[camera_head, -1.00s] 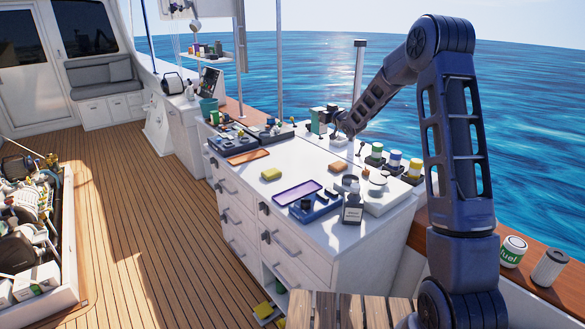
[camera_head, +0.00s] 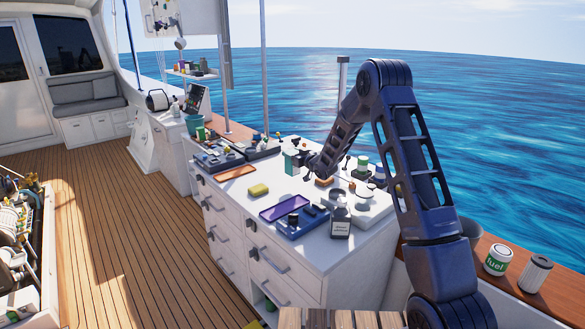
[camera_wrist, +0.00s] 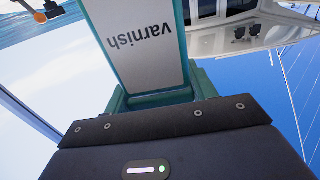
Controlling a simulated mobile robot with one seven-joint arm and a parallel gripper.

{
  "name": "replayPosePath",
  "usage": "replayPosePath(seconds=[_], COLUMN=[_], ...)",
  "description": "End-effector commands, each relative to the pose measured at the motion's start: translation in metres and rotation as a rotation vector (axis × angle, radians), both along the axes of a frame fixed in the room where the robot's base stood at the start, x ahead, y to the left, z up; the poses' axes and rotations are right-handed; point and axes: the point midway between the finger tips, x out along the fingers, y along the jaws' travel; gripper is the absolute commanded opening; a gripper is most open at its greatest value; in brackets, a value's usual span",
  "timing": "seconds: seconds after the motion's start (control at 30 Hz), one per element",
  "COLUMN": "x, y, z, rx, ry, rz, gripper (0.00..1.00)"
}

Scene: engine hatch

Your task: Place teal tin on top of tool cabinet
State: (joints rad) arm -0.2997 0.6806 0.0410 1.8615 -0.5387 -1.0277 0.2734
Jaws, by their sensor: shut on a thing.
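The teal tin (camera_head: 291,162) has a white label reading "varnish". It also shows up close in the wrist view (camera_wrist: 143,50), with the label's text upside down. My gripper (camera_head: 303,164) is shut on the tin, at its right side in the head view. The white drawer cabinet (camera_head: 237,238), which I take for the tool cabinet, stands in the middle of the head view. The tin shows over the far part of its top; I cannot tell whether it touches the surface. My arm hides part of the cabinet's right side.
Some bare white top lies around the sponge.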

Motion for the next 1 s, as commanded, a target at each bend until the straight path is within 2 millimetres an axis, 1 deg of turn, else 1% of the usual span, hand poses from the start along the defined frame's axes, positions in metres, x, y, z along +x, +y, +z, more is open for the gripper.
replayPosePath(seconds=[0.03, 0.1, 0.37, 0.6, 0.7, 1.0], x=[0.0, 0.0, 0.0, 0.0, 0.0, 0.0], y=[0.0, 0.0, 0.0, 0.0, 0.0, 0.0], z=[-0.009, -0.016, -0.031, -0.062, -0.066, -0.067], rx=[0.0, 0.001, 0.002, 0.001, 0.001, 0.001], ry=[0.001, 0.0, 0.001, -0.001, -0.001, -0.001], rz=[0.0, 0.0, 0.0, 0.0, 0.0, 0.0], gripper=[0.24, 0.24, 0.24, 0.24, 0.24, 0.24])
